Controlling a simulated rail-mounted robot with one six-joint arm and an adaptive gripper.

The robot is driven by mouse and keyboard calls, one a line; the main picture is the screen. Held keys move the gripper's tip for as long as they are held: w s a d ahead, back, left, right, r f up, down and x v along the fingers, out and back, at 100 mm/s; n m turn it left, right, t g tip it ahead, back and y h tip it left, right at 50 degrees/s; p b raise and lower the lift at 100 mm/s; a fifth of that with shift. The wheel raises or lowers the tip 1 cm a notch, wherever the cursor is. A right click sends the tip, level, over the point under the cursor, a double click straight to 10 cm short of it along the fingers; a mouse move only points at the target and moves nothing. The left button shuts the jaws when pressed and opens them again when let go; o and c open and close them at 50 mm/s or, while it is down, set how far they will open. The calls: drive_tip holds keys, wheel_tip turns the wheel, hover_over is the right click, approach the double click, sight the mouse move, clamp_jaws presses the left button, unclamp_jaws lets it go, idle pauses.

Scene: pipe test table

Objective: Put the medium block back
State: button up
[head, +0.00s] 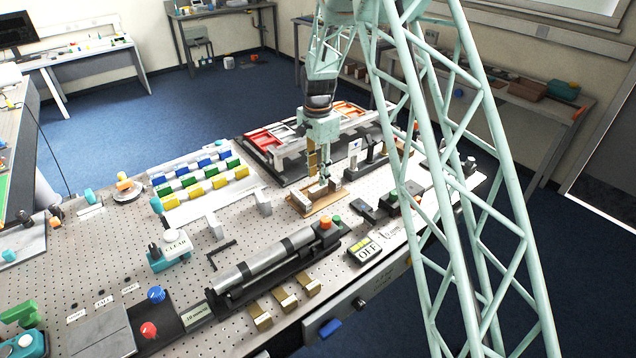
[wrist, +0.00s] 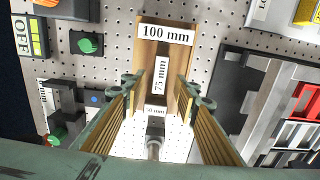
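A wooden block holder (head: 316,205) stands on the perforated table in the head view, below my gripper (head: 323,182). In the wrist view the holder (wrist: 149,50) runs upward from between my fingers. It shows white labels reading "100 mm" (wrist: 165,31) at the far end, "75 mm" (wrist: 162,76) in the middle and a small, hard-to-read mm label (wrist: 155,112) nearest. My gripper (wrist: 160,98) has its ribbed, gold-padded fingers apart on either side of the holder's near end. I see no block clearly held between them. Which label belongs to a separate block, I cannot tell.
A dark fixture with a green knob (wrist: 89,44) and an OFF panel (head: 364,250) lie near the holder. A metal cylinder rig (head: 275,265) is in front. Red and white trays (head: 268,138) stand behind.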

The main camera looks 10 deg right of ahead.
sight(318, 187)
drive_tip(key=shift+r, duration=2.7)
drive_tip(key=shift+r, duration=0.1)
